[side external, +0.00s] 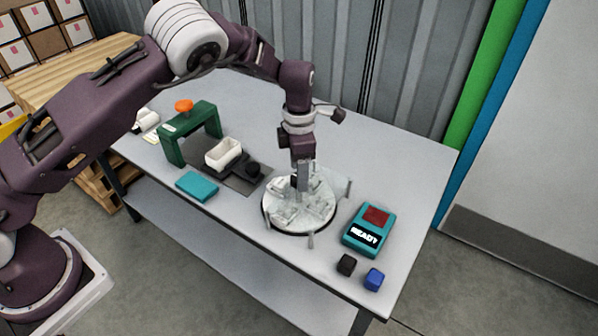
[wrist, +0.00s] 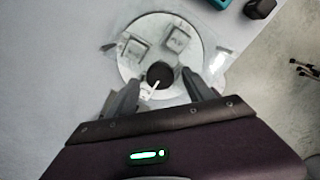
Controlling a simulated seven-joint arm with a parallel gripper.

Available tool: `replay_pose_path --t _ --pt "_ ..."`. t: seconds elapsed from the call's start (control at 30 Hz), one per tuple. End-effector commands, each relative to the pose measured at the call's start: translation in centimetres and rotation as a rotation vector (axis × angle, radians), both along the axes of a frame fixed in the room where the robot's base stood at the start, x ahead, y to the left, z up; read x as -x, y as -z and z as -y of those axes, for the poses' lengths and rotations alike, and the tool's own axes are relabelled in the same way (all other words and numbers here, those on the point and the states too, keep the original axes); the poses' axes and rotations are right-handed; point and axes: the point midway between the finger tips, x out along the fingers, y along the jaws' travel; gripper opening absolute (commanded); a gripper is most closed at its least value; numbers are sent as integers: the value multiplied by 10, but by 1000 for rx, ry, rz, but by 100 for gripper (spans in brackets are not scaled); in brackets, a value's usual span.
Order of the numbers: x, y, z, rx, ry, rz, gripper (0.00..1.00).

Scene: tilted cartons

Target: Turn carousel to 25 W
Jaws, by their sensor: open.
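The carousel (side external: 311,217) is a round, pale turntable with a dark rim on the grey table, with small clear posts around it. It also shows in the wrist view (wrist: 192,62), with a dark round spot (wrist: 160,75) near its middle and pale square labelled pieces (wrist: 177,40) on top. Their lettering is too small to read surely. My gripper (side external: 297,187) points down over the carousel. In the wrist view its open fingers (wrist: 160,88) stand on either side of the dark spot. I cannot tell whether they touch anything.
A teal device (side external: 369,230) reading "READY" stands right of the carousel, with a black cube (side external: 346,265) and a blue cube (side external: 374,279) in front. Left are a teal block (side external: 197,187), a white tray (side external: 223,153) and a green arch (side external: 172,146) with an orange knob. The table's back is clear.

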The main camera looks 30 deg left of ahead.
Motion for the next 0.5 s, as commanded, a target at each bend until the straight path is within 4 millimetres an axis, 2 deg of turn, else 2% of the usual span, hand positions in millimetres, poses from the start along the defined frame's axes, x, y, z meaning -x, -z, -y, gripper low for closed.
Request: replay_pose_path --t 0.1,0.23,0.33,0.5 --pt "-1 -27 1 2 2 5 60" --pt "-1 -50 1 1 1 3 60" --pt "0 -59 0 1 0 2 60" --pt "0 -61 0 1 0 1 60"
